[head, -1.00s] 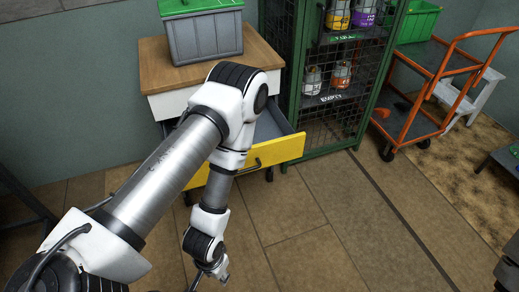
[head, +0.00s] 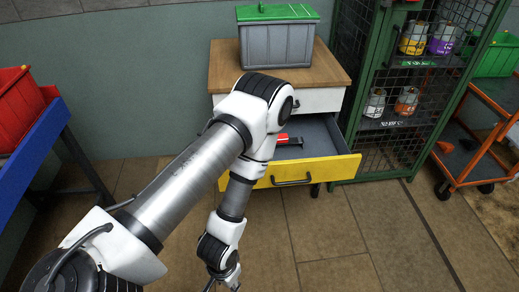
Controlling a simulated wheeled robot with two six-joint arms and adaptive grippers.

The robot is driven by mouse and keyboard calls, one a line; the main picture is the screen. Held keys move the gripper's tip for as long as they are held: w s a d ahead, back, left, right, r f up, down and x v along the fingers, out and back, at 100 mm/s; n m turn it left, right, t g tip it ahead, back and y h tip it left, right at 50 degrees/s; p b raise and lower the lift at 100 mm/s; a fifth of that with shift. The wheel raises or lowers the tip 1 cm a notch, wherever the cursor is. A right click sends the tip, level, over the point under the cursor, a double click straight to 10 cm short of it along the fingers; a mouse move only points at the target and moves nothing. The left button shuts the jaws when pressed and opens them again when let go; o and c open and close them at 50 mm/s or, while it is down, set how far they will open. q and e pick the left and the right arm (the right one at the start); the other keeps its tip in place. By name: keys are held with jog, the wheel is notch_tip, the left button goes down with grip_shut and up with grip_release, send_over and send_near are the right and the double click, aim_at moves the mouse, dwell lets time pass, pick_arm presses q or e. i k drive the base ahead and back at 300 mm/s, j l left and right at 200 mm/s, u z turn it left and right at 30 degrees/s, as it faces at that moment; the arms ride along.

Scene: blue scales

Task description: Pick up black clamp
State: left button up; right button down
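A black tool with a red part (head: 290,140), possibly the clamp, lies in the open yellow-fronted drawer (head: 318,170) of the wood-topped cabinet. It is small and partly hidden behind my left arm, so I cannot tell for sure what it is. My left arm reaches across the view in front of the drawer and bends down. My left gripper (head: 222,284) hangs low over the floor at the bottom edge, apart from the drawer. Its fingertips are cut off, so I cannot tell its opening. My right gripper is out of view.
A grey bin with a green lid (head: 277,42) stands on the cabinet top (head: 330,73). A green mesh cage (head: 388,140) with gas canisters stands right of it, then an orange cart (head: 460,182). A blue rack (head: 42,145) with red crates (head: 18,100) is at left. Floor in front is clear.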

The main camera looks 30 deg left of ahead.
aim_at(283, 138)
jog(key=u, duration=0.85)
jog(key=k+j, duration=0.05)
